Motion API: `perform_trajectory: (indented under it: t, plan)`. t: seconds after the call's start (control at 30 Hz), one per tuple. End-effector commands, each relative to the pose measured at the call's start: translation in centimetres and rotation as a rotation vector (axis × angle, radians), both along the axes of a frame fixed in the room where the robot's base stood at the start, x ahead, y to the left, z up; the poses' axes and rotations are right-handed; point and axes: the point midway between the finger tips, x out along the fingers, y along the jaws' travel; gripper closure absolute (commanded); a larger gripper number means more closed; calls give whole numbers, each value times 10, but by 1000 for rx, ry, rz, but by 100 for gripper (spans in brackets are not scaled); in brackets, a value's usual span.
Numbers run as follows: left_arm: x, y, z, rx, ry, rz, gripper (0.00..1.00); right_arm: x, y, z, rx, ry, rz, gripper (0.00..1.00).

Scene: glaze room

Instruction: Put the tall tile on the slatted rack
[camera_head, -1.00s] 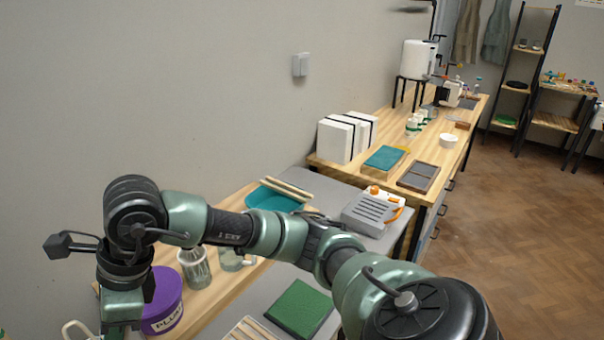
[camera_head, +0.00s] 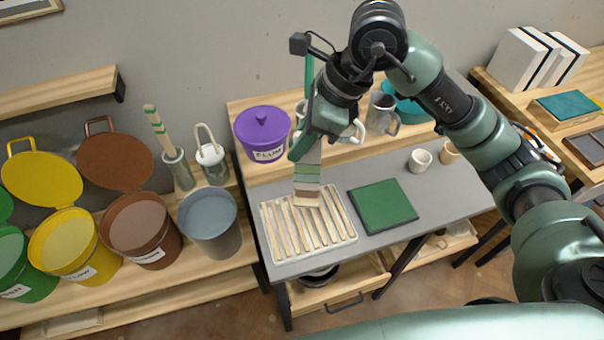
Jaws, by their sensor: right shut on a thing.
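The tall tile (camera_head: 307,183) is upright, with green, pale and brown bands. My right gripper (camera_head: 308,148) is shut on its upper part and comes from above. The slatted rack (camera_head: 339,224), a pale tray with wooden slats, lies on the grey table top. The tile's lower end shows over the rack's back half; I cannot tell whether it touches the slats. The slats hold nothing else that I can see. My left gripper is not in view.
A green square slab (camera_head: 383,206) lies just right of the rack. A purple lidded tub (camera_head: 262,134) and grey mugs (camera_head: 381,113) stand behind. A grey bucket (camera_head: 210,223) stands to the left. Two small cups (camera_head: 420,160) stand at the right; grey table top is bare around them.

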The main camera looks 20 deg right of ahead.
Motion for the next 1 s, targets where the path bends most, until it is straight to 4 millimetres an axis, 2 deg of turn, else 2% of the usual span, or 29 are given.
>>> perform_trajectory:
  t: [0.1,0.2,0.37,0.6,1.0]
  plan:
    - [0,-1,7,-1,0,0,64,-1,0,-28,0,7,-1,100]
    - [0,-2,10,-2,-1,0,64,-1,0,-45,0,3,-1,100]
    - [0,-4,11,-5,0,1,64,0,0,-59,1,0,0,100]
    - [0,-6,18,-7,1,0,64,-1,0,-90,0,1,0,100]
    - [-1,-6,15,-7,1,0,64,0,0,-98,1,-4,0,100]
